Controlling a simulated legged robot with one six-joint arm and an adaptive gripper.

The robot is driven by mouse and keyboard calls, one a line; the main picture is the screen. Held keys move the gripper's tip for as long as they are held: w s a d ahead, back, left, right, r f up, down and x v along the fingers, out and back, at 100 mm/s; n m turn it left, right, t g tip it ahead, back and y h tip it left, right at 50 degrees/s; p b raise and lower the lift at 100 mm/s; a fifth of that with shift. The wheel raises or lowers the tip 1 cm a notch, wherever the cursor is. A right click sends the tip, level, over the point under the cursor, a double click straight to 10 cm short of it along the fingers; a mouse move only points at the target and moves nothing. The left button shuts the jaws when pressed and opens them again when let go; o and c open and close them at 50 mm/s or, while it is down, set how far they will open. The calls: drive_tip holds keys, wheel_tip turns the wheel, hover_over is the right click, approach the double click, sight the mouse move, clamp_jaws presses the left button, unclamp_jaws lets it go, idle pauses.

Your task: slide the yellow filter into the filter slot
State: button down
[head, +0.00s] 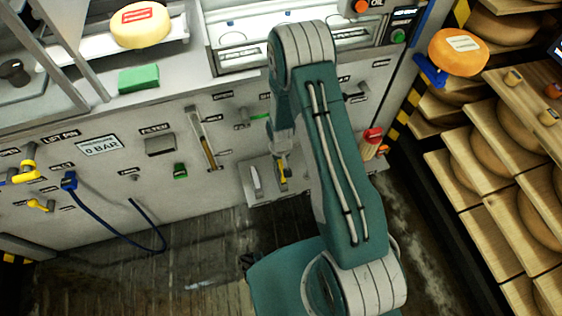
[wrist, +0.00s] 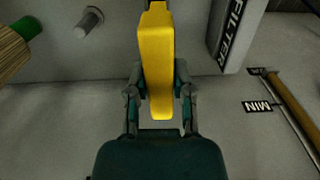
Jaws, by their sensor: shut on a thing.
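My gripper (wrist: 158,80) is shut on the yellow filter (wrist: 156,50), a long block held between the two fingers in the wrist view. It points away from the palm, towards the top of the picture. In the head view my gripper (head: 282,164) hangs low in front of the grey machine panel, with a bit of the yellow filter (head: 283,179) showing below it. A grey housing labelled FILTER (wrist: 229,35) stands to the right of the filter in the wrist view, apart from it. The slot opening itself cannot be made out. The head view shows a FILTER label (head: 155,129) on the panel.
A small ledge (head: 250,192) sits behind my gripper. A sight tube (head: 203,138) is on the panel to its left; the tube (wrist: 290,112) also shows in the wrist view with a MIN label. A blue hose (head: 130,248) hangs at left. Cheese shelves (head: 485,165) stand at right.

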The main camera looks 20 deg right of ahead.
drive_tip(key=shift+d, duration=0.15)
idle(0.3)
drive_tip(key=shift+f, duration=3.2)
drive_tip(key=shift+c, duration=2.1)
unclamp_jaws()
wheel_tip(320, 180, up, 12)
drive_tip(key=shift+f, duration=0.1)
